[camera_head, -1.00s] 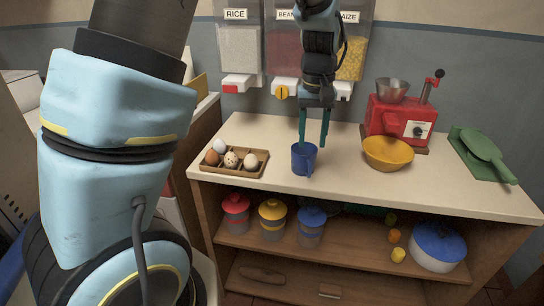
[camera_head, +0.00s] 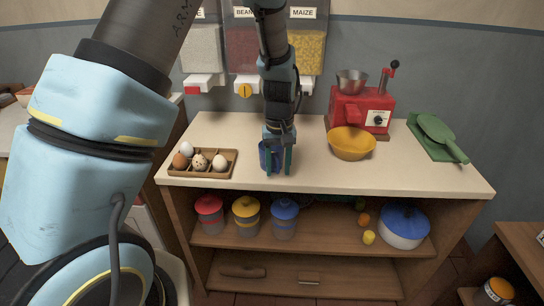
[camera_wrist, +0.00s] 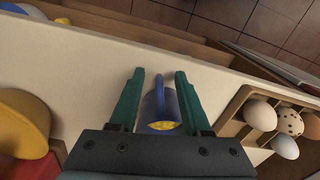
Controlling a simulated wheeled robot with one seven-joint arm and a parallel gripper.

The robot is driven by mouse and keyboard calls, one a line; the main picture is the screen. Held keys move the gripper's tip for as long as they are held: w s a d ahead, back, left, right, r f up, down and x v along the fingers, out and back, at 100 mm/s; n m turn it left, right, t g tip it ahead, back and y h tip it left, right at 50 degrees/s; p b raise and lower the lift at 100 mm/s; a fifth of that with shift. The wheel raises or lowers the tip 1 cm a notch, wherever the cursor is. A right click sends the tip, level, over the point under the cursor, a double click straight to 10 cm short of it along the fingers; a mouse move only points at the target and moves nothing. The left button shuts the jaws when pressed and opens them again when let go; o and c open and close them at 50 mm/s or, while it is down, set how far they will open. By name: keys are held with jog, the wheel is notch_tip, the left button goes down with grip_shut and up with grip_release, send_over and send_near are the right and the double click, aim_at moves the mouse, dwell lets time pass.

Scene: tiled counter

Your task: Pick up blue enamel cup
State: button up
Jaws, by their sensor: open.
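The blue enamel cup (camera_head: 276,159) stands on the counter near its front edge, partly hidden behind my gripper (camera_head: 278,171) in the head view. In the wrist view the cup (camera_wrist: 171,104) lies between the two green fingers of my gripper (camera_wrist: 160,74), with its handle toward the fingertips. Something yellow shows inside the cup. The fingers are open, one on each side of the cup, with small gaps visible. The cup's lower part is hard to see.
A wooden egg tray (camera_head: 231,170) with several eggs is left of the cup. A yellow bowl (camera_head: 352,145) and a red grinder (camera_head: 350,108) stand to the right, with a green scoop (camera_head: 440,133) beyond. Dispensers hang behind. Canisters sit on the shelf below. The counter (camera_head: 320,178) is clear in front of the bowl.

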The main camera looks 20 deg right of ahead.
jog(key=shift+f, duration=0.15)
grip_shut()
dwell(1.4)
